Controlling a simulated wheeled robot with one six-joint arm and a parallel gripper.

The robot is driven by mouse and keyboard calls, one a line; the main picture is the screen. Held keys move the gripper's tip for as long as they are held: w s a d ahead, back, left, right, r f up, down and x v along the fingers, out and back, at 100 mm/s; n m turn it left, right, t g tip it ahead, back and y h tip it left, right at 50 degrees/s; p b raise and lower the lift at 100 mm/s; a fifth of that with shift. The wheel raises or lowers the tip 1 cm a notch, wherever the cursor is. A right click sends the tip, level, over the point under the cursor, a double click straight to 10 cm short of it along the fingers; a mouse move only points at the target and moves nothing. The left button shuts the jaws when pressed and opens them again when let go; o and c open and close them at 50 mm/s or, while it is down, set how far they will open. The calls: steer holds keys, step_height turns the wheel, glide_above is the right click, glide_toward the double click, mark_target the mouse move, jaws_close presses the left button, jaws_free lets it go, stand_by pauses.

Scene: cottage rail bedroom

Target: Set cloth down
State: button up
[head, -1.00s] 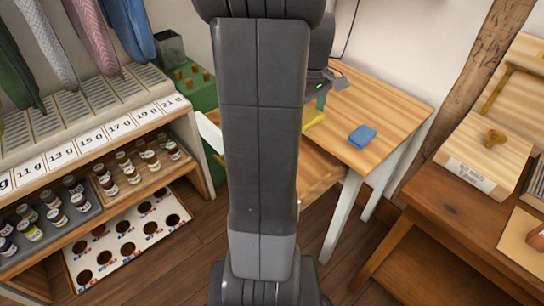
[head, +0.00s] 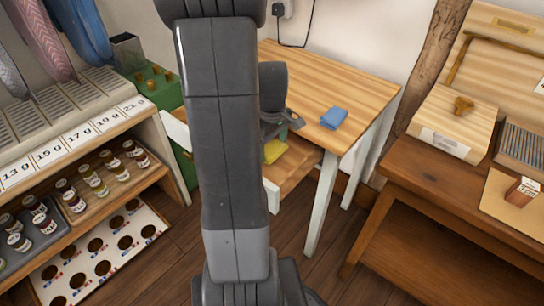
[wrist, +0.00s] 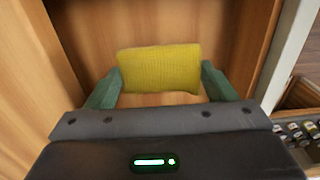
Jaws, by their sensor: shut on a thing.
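A yellow cloth (wrist: 160,68) is gripped between the two green fingers of my gripper (wrist: 160,88) in the wrist view. The wooden floor and walls of an open drawer show around and behind it. In the head view the yellow cloth (head: 275,151) hangs below my gripper (head: 283,128), over the open wooden drawer (head: 300,163) of the desk. Whether the cloth touches the drawer floor cannot be told. My arm hides part of the drawer. A folded blue cloth (head: 334,118) lies on the desk top (head: 310,85).
A shelf unit (head: 160,130) with several small bottles stands at the left, with a green box (head: 155,90) behind it. A brown table (head: 430,180) at the right bears a wooden box (head: 455,125). Wooden floor (head: 310,270) is clear between them.

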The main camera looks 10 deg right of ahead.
mark_target(272, 155)
steer(key=shift+f+b, duration=0.45)
steer(key=shift+f, duration=1.6)
steer(key=shift+f, duration=0.1)
steer(key=shift+f, duration=0.15)
steer(key=o, duration=0.7)
step_height(272, 155, up, 12)
steer(key=p, duration=0.3)
steer(key=shift+r, duration=0.25)
